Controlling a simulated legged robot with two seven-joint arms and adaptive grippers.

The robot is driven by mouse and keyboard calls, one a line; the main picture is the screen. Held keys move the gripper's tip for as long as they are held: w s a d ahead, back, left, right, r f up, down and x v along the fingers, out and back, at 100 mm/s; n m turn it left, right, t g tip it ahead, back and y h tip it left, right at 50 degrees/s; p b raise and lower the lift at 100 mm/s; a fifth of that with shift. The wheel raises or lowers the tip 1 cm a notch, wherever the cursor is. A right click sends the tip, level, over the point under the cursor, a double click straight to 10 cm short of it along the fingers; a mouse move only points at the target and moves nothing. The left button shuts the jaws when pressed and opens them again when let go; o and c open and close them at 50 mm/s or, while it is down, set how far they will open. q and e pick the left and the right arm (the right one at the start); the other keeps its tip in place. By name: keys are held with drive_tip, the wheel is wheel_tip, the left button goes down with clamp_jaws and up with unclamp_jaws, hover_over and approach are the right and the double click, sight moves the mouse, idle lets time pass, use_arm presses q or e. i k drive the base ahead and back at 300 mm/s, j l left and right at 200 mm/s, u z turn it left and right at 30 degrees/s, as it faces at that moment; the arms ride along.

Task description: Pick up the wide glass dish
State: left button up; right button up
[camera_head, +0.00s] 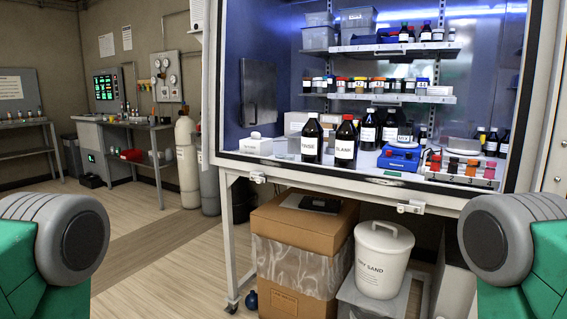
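I cannot make out a wide glass dish for certain. A pale, flat round thing (460,144) stands at the right of the fume hood's work surface, behind a rack of small coloured-lidded containers; it is too small to tell whether it is a dish or a device. Parts of my own two arms show at the lower left and lower right edges. Neither of my grippers is in view, so their state does not show.
Dark bottles (345,142) stand at the front edge of the hood (400,181), beside a blue device (398,159) and the coloured-lidded rack (462,170). Below are a cardboard box (290,228) and white sand bucket (382,262). Gas cylinders (187,160) stand left; the floor before them is clear.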

sight(282, 156)
drive_tip(key=i+j, duration=0.2)
drive_tip(key=j, duration=0.15)
drive_tip(key=i+j+z, duration=0.15)
drive_tip(key=j, duration=0.2)
drive_tip(key=i+j, duration=0.2)
drive_tip(key=j, duration=0.15)
drive_tip(key=i+j+z, duration=0.15)
drive_tip(key=j, duration=0.2)
drive_tip(key=i+j, duration=0.15)
drive_tip(key=j, duration=0.25)
drive_tip(key=i+j+z, duration=0.25)
drive_tip(key=i, duration=0.25)
drive_tip(key=i+j+z, duration=0.25)
drive_tip(key=i, duration=0.25)
